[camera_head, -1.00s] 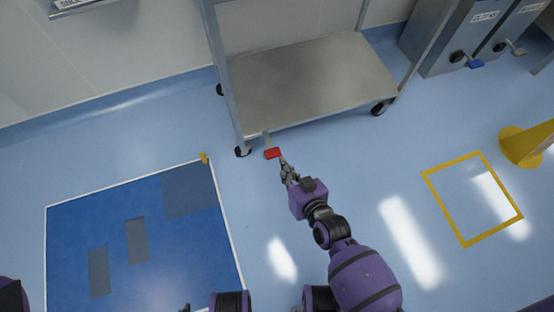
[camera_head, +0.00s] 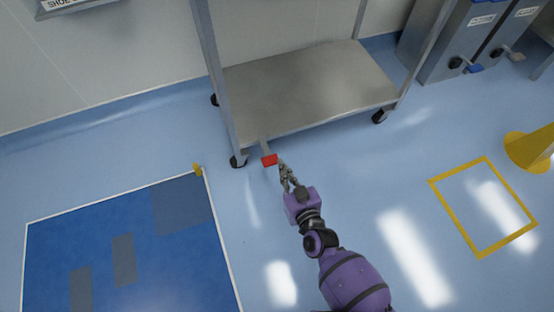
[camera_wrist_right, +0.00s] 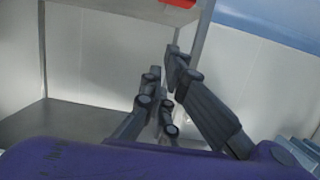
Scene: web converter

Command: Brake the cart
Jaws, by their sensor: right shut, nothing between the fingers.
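The cart (camera_head: 310,85) is a grey metal frame with a flat lower shelf and dark wheels, standing near the wall in the head view. A red brake pedal (camera_head: 269,160) on a short grey lever sticks out from its front edge, near the front left wheel (camera_head: 238,161). My right gripper (camera_head: 281,165) is shut and empty, just to the right of the pedal; I cannot tell whether they touch. In the right wrist view the gripper fingers (camera_wrist_right: 162,65) are close together, and a red part (camera_wrist_right: 180,3) shows at the top edge. My left gripper is out of view.
A blue mat (camera_head: 150,255) with a white border lies at the left, with a small yellow object (camera_head: 198,170) at its corner. A yellow floor square (camera_head: 483,207), a yellow cone-like stand (camera_head: 530,148) and grey bins (camera_head: 465,40) are at the right. Floor around the pedal is clear.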

